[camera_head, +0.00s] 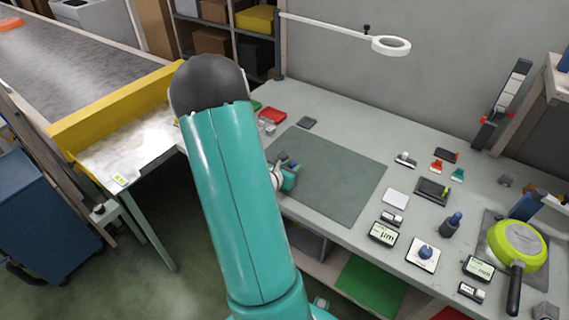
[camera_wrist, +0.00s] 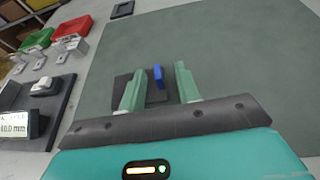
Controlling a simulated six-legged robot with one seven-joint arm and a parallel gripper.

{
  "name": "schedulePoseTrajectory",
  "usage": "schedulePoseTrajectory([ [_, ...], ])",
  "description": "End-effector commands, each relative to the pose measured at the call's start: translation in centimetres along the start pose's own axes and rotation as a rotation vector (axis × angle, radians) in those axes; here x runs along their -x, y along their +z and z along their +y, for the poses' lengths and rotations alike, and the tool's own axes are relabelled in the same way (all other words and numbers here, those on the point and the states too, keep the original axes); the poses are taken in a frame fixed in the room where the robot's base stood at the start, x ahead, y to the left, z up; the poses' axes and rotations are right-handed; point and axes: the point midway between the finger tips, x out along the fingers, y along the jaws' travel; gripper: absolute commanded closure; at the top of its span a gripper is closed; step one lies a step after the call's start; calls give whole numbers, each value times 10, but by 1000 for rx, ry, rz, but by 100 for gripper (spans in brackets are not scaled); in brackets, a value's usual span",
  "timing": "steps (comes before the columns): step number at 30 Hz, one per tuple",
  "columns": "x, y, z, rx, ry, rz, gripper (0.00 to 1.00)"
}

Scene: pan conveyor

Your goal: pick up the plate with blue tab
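The plate with the blue tab lies on the green-grey mat in the wrist view; its dark plate (camera_wrist: 154,96) is partly hidden by my fingers. The blue tab (camera_wrist: 158,76) stands up from it. My gripper (camera_wrist: 159,70) is open, with one finger on each side of the tab and a gap to each. In the head view my gripper (camera_head: 286,170) is low over the left part of the mat, beside a small patch of blue; the plate is mostly hidden there by my arm.
The mat (camera_head: 335,190) is otherwise clear. Red (camera_wrist: 72,27) and green (camera_wrist: 38,39) trays and small metal parts lie left of it. Several blocks, small displays and a green pan (camera_head: 518,243) fill the bench's right side. A lamp arm (camera_head: 335,27) hangs above.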

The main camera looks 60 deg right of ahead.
Motion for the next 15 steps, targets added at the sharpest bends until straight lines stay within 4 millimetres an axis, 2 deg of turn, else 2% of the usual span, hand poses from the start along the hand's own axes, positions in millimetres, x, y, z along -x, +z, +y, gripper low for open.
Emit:
schedulePoseTrajectory([
  [5, 1, 0, -1, 0, 1, 0, 67],
  [10, 2, -1, -1, 0, 1, 0, 97],
  [11, 2, -1, -1, 0, 1, 0, 100],
  [15, 2, -1, 0, 0, 1, 0, 100],
])
